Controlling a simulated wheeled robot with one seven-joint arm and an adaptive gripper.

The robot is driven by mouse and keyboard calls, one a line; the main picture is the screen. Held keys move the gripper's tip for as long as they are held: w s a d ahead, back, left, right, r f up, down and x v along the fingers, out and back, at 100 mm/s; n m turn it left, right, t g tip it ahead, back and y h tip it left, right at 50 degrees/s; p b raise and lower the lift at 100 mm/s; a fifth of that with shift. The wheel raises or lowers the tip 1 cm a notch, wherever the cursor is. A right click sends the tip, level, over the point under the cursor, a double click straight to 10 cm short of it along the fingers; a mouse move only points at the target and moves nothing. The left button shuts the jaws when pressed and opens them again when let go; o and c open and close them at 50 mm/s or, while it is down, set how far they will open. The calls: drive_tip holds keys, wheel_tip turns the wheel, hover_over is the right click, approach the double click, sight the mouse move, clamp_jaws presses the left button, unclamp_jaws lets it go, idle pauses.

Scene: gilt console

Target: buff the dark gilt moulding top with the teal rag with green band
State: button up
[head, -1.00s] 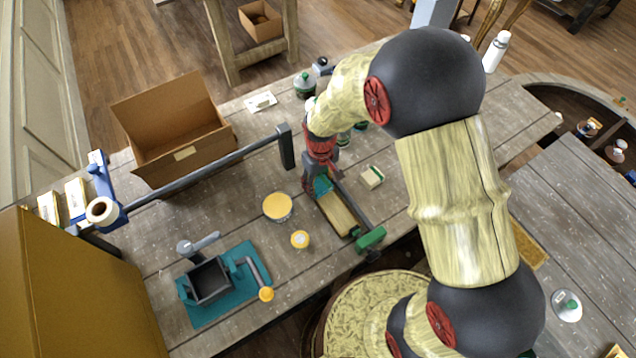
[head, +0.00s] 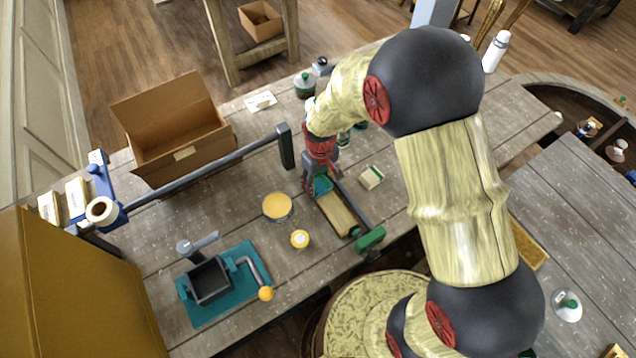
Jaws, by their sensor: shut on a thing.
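The moulding (head: 338,214) is a long gilt-brown piece lying on the wooden workbench, beside a dark bar clamp with a green end. The teal rag (head: 322,186) shows as a small patch at the moulding's far end; its green band cannot be made out. My gripper (head: 319,176) points down over that end and is shut on the rag. The rag appears to touch the moulding top, but the arm and gripper hide most of the contact. The near part of the moulding top is uncovered.
The clamp's green end (head: 370,239) stands at the moulding's near end. An open cardboard box (head: 180,140) and a dark bar (head: 210,170) are farther left.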

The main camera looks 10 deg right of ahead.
drive_tip(key=shift+s+a, duration=0.3)
drive_tip(key=shift+a, duration=0.35)
drive_tip(key=shift+w+d+f, duration=0.1)
drive_tip(key=shift+w+d, duration=0.25)
drive_tip(key=shift+d, duration=0.45)
drive_tip(key=shift+a, duration=0.1)
drive_tip(key=shift+s, duration=0.1)
